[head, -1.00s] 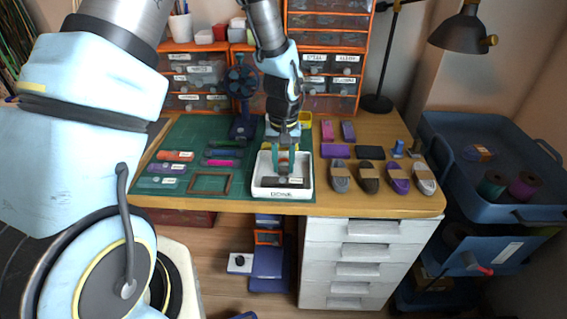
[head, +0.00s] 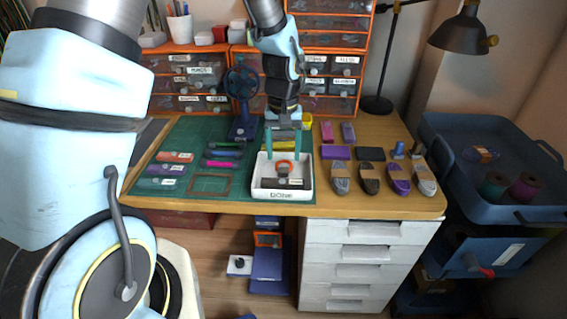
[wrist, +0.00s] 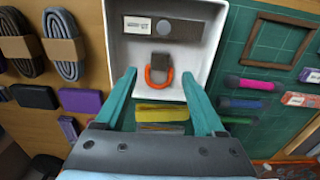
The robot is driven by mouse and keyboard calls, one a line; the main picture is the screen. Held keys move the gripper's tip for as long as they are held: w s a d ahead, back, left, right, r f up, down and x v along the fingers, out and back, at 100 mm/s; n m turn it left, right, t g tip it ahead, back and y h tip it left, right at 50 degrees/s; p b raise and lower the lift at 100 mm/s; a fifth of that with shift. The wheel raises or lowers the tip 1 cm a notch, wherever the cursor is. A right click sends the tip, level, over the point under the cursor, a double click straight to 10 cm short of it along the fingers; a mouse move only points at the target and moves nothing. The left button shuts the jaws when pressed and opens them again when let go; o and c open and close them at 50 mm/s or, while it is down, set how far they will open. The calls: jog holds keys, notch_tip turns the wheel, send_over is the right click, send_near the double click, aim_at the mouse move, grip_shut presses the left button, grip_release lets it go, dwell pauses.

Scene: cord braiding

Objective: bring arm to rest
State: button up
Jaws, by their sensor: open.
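My gripper (head: 284,145) is open and empty above the back part of the white tray (head: 283,196) on the desk. Its two teal fingers also show wide apart in the wrist view (wrist: 160,88). In the tray lies a dark piece with an orange loop (wrist: 159,76), which shows in the head view (head: 284,167) below the fingers. A dark labelled block (wrist: 163,26) lies in the tray near its front wall. Nothing is between the fingertips.
Bundled cords (head: 370,178) lie in a row to the right of the tray. A green cutting mat (head: 190,140) with coloured pieces and a brown frame (head: 210,185) lies to the left. A blue fan (head: 241,100) and drawer units (head: 190,75) stand behind. A lamp (head: 465,35) overhangs the right.

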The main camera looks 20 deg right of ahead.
notch_tip(320, 180, up, 6)
jog(key=s+a+r+n, duration=0.1)
jog(key=a+r+n, duration=0.1)
jog(key=a, duration=1.2)
jog(key=s+a+r+n+t+p, duration=0.1)
jog(key=a+r, duration=0.2)
jog(key=a, duration=1.2)
jog(key=shift+s+a+r+n+t, duration=0.2)
jog(key=shift+a+r+n+t, duration=0.1)
jog(key=shift+r+n, duration=0.1)
